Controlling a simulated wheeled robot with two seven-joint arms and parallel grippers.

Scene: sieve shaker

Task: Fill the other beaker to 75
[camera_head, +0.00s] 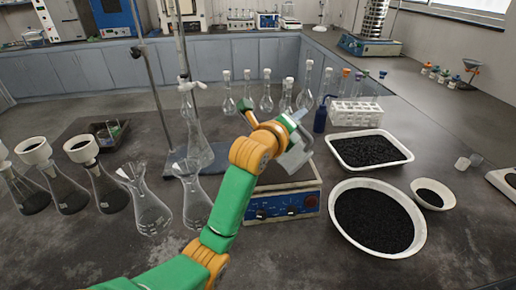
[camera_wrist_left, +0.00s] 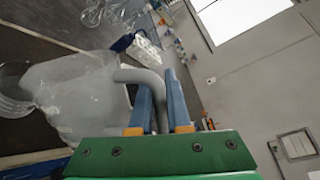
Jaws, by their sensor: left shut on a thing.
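My left gripper (camera_head: 291,122) is shut on the handle of a clear jug-like beaker (camera_head: 297,155). The beaker hangs tilted above the blue-fronted hotplate (camera_head: 285,205). In the left wrist view the blue fingers (camera_wrist_left: 162,95) close around its grey handle, and its clear body (camera_wrist_left: 75,95) is to the left. I cannot tell how much is in it. Two empty-looking conical flasks, one (camera_head: 146,200) and another (camera_head: 192,195), stand left of the hotplate. Level marks are too small to read. My right gripper is out of view.
Several flasks with white funnels (camera_head: 82,150) stand at the left. A tray (camera_head: 405,150) and a bowl (camera_head: 421,235) of black grains and a small dish (camera_head: 449,200) are right. Stoppered flasks (camera_head: 266,100) and a white rack (camera_head: 355,116) stand behind. A glass-holding stand (camera_head: 151,80) rises left.

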